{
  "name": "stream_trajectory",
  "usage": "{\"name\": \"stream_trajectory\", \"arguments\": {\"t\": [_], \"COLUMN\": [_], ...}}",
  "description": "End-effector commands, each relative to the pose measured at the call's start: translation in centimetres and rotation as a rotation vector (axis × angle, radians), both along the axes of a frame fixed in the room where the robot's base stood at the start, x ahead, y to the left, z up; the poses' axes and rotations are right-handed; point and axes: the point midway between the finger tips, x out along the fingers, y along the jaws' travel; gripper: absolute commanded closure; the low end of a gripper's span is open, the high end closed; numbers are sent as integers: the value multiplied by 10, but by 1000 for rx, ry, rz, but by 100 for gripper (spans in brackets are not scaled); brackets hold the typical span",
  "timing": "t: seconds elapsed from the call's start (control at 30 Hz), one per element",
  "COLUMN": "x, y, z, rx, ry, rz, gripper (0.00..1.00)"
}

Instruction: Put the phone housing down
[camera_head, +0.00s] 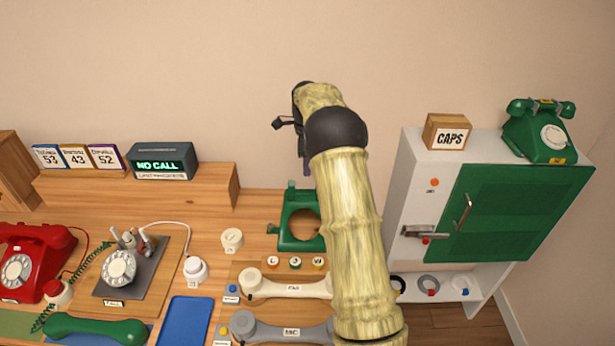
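The green phone housing (288,238), with a round opening in its front, is at the back of the wooden table in the middle of the view. My arm covers its right side. It looks upright, but I cannot tell whether its base fully rests on the table. The dark wrist end of my arm is above it, against the wall. My gripper (306,168) shows only as a small dark purplish part above the housing, mostly hidden behind my arm. I cannot see its fingers clearly, nor whether they touch the housing.
A white round part (232,240) is left of the housing. Cream (285,287) and grey (285,328) handsets lie in front. A blue tray (185,322), a dial assembly (119,267) and a red phone (38,258) are left. A white cabinet with a green door (510,215) stands right.

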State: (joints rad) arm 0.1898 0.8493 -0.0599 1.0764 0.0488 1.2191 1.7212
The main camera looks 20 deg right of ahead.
Motion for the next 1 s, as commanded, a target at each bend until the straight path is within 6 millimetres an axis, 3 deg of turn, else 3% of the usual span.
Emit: {"name": "stream_trajectory", "arguments": {"t": [0.1, 0.23, 1.0], "x": [1, 0, -2], "y": [0, 0, 2], "z": [18, 26, 28], "rx": [-1, 0, 0], "ry": [-2, -1, -2], "rz": [1, 1, 21], "gripper": [62, 62, 62]}}
